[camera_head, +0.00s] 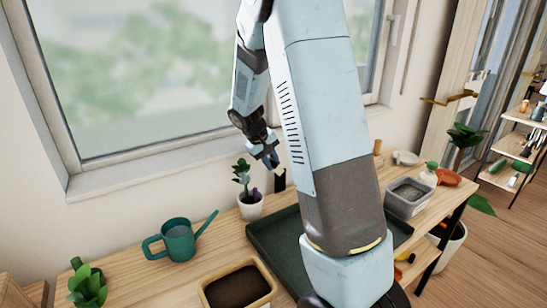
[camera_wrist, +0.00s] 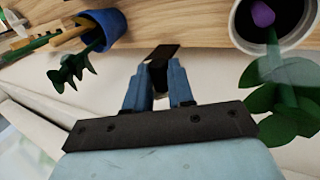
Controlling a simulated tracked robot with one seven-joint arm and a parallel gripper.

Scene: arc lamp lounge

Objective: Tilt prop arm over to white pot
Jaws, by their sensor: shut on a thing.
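The white pot (camera_head: 250,208) stands on the wooden bench below the window, with a leafy plant and a small purple piece in it. It also shows at the upper right of the wrist view (camera_wrist: 242,32), apart from my gripper. My gripper (camera_head: 274,162) is above and a little right of the pot. In the wrist view its blue fingers (camera_wrist: 160,88) are shut on a dark, narrow piece (camera_wrist: 158,72), perhaps the prop arm, with a flat dark end. A dark upright piece (camera_head: 280,183) also shows just under the gripper; its lower part is hidden by my arm.
A teal watering can (camera_head: 179,241) stands left of the white pot. A dark green tray (camera_head: 270,238) and a soil-filled planter (camera_head: 238,286) lie in front. A blue pot (camera_wrist: 106,28) with wooden-handled items is across from the white pot. A grey bin (camera_head: 408,198) stands right.

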